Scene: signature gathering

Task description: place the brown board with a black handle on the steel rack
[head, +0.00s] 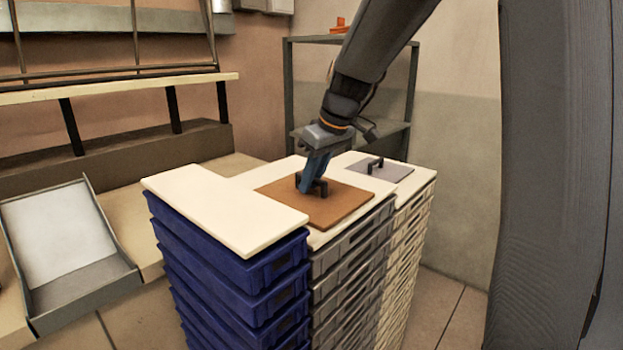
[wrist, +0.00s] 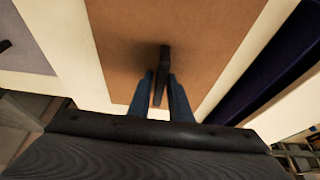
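The brown board (head: 335,207) lies flat on a pale top over the grey crate stack, with its black handle (head: 322,187) standing up. In the wrist view the board (wrist: 205,35) fills the middle, and the handle (wrist: 164,60) rises between my fingers. My gripper (head: 309,184) points down at the handle. In the wrist view my gripper (wrist: 161,78) is open around the handle, with a narrow gap showing beside it. The steel rack (head: 289,95), a grey frame with shelves, stands behind against the wall, partly hidden by my arm.
A grey board (head: 392,173) with a black handle lies on the pale stack to the right. A pale slab (head: 220,210) tops the blue crates (head: 270,270) at left. An orange object (head: 338,25) sits on the rack's top. A tilted grey tray (head: 85,275) stands far left.

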